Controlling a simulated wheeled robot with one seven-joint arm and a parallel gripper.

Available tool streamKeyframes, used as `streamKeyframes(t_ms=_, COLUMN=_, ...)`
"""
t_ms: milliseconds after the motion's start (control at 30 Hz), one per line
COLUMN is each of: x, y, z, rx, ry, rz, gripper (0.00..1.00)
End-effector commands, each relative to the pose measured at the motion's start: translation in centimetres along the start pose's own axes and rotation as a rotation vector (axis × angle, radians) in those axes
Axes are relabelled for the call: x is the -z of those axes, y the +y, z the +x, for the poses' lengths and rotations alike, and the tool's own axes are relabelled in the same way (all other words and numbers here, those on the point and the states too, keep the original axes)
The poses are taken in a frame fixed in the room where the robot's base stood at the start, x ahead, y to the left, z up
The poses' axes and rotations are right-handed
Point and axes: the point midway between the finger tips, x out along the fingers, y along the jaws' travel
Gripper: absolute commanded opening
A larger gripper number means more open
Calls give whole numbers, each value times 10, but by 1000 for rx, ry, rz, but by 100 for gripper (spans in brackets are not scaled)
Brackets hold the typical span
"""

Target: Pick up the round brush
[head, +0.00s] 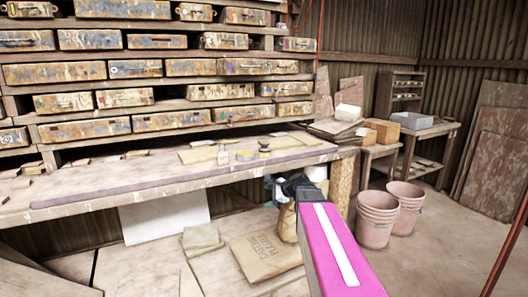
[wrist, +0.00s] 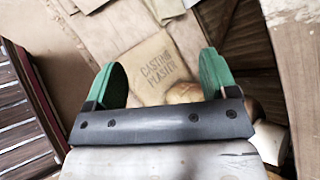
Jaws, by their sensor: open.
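A small dark-topped, yellowish item (head: 264,147) stands on the workbench (head: 120,190) in the head view, near the back right of its top. It looks like the round brush, but it is too small to be sure. My gripper (head: 283,190) is in front of the bench's front edge, lower than the bench top and apart from that item. In the wrist view my gripper (wrist: 160,62) shows two green curved fingers spread wide with nothing between them. The brush does not show in the wrist view.
A flat yellow round thing (head: 246,155) lies left of the small item. A rack of moulds (head: 130,70) rises behind. A casting plaster bag (head: 265,254) lies below; it also shows in the wrist view (wrist: 165,66). Pink buckets (head: 376,215) stand at right.

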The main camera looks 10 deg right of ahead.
Motion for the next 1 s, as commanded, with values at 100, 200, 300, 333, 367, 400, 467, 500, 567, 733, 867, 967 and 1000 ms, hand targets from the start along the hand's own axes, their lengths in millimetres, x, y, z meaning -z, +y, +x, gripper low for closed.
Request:
streamKeyframes(t_ms=100, x=-8, y=-75, z=-30, rx=175, ry=-133, rz=298, gripper=79)
streamKeyframes(t_ms=200, x=-15, y=-119, z=-56, rx=271, ry=-251, rz=499, gripper=79)
streamKeyframes(t_ms=300, x=-20, y=-154, z=-79, rx=335, ry=-357, rz=656, gripper=79)
streamKeyframes(t_ms=333, x=-21, y=-161, z=-85, rx=348, ry=-385, rz=693, gripper=79)
streamKeyframes(t_ms=367, x=-22, y=-168, z=-91, rx=359, ry=-409, rz=725, gripper=79)
streamKeyframes(t_ms=400, x=-23, y=-176, z=-97, rx=370, ry=-437, rz=761, gripper=79)
streamKeyframes(t_ms=467, x=-24, y=-183, z=-103, rx=381, ry=-467, rz=800, gripper=79)
streamKeyframes(t_ms=500, x=-25, y=-186, z=-105, rx=385, ry=-479, rz=816, gripper=79)
streamKeyframes(t_ms=567, x=-26, y=-189, z=-105, rx=387, ry=-488, rz=828, gripper=79)
streamKeyframes(t_ms=733, x=-31, y=-199, z=-89, rx=384, ry=-490, rz=828, gripper=79)
streamKeyframes(t_ms=867, x=-36, y=-209, z=-73, rx=385, ry=-489, rz=827, gripper=79)
streamKeyframes(t_ms=967, x=-39, y=-214, z=-63, rx=385, ry=-488, rz=826, gripper=79)
streamKeyframes(t_ms=1000, x=-40, y=-215, z=-61, rx=386, ry=-488, rz=827, gripper=79)
